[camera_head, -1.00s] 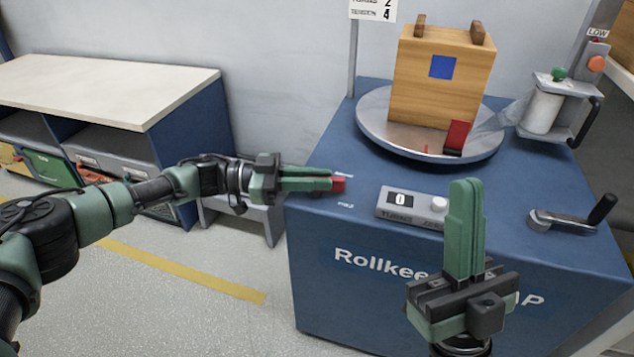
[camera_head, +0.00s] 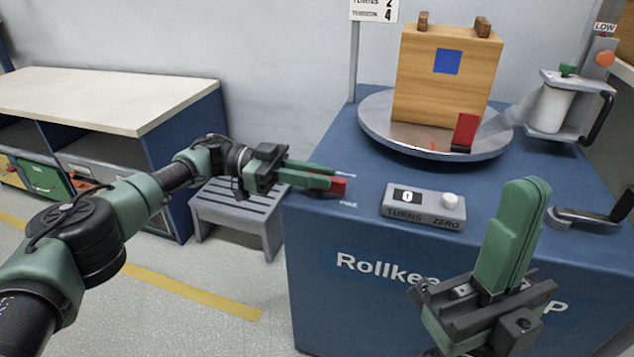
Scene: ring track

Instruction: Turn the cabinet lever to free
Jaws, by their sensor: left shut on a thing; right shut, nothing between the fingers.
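The red lever (camera_head: 339,186) sits at the left edge of the blue cabinet's top (camera_head: 370,210), between two small white labels. The nearer label (camera_head: 348,203) seems to read FREE; the farther one is too small to read surely. My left gripper (camera_head: 328,180) is shut on the lever's red end and points right, tilted slightly toward the front. Its fingers hide most of the lever, so its exact angle is hard to tell. My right gripper (camera_head: 528,188) is shut and empty, pointing up in front of the cabinet.
A turntable (camera_head: 390,137) on the cabinet carries a wooden box (camera_head: 430,95) with a blue square and a red block (camera_head: 466,130). A counter (camera_head: 420,205) shows 0. A crank (camera_head: 590,217) and a film roll holder (camera_head: 555,110) are at right. A grey stool (camera_head: 240,210) stands left.

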